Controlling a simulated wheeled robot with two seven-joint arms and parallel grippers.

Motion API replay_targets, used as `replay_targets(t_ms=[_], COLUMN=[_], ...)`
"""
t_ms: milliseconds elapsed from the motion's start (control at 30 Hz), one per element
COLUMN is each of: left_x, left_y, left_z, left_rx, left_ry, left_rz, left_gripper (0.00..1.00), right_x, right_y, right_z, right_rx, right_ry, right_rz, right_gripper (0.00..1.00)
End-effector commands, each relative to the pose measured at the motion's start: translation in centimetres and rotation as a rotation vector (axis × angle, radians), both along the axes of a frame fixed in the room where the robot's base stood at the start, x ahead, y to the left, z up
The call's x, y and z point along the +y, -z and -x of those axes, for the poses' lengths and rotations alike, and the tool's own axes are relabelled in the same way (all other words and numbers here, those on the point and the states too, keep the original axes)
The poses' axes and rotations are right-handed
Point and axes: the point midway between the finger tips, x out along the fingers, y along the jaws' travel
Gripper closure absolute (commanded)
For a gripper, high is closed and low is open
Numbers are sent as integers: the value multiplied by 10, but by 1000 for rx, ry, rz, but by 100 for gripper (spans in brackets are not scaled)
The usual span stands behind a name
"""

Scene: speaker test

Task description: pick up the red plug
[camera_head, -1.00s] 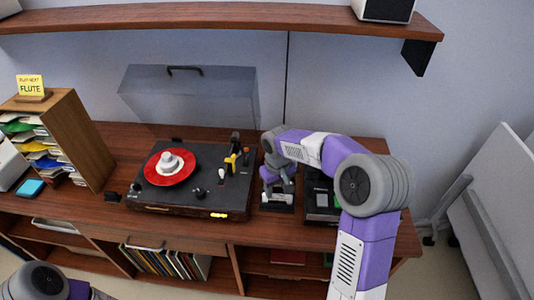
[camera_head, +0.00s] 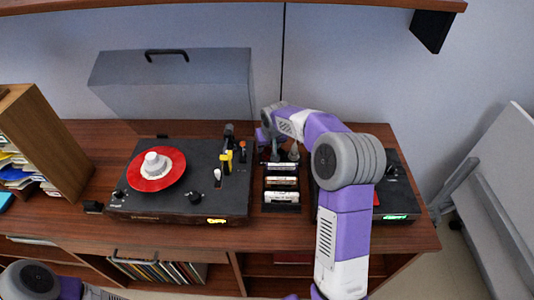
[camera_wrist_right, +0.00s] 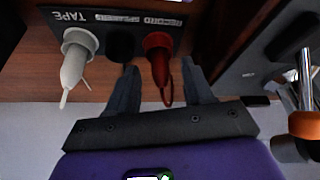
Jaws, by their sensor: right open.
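The red plug (camera_wrist_right: 158,55) sits in the socket labelled RECORD on a dark panel in the right wrist view, with a thin red loop hanging from it. My right gripper (camera_wrist_right: 159,66) is open, one finger on each side of the red plug; I cannot tell whether either finger touches it. In the head view my right gripper (camera_head: 284,154) is low behind the cassette rack, and the red plug cannot be made out there. Only part of my left arm shows at the lower left; its gripper is out of view.
A grey-white plug (camera_wrist_right: 77,52) is in the TAPE socket, and the SPEAKERS socket (camera_wrist_right: 121,46) between them looks empty. The turntable (camera_head: 205,198) with a red record (camera_head: 172,180) stands left of the cassette rack (camera_head: 281,206). A black deck (camera_head: 398,180) stands to the right.

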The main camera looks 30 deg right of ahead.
Motion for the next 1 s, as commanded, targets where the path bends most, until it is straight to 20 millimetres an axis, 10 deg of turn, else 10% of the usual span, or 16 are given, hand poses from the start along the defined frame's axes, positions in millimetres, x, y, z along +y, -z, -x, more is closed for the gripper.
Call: replay_targets(t_ms=[300,633,1000], left_x=[0,0,0], left_y=[4,4,2], left_z=[0,0,0], left_rx=[0,0,0], left_ry=[0,0,0], left_rz=[0,0,0], left_gripper=[57,57,57], right_x=[-1,-1,-1], right_y=[10,10,7], right_z=[-4,-4,-4], right_rx=[0,1,0], right_ry=[0,0,0], right_rz=[0,0,0], right_gripper=[49,100,100])
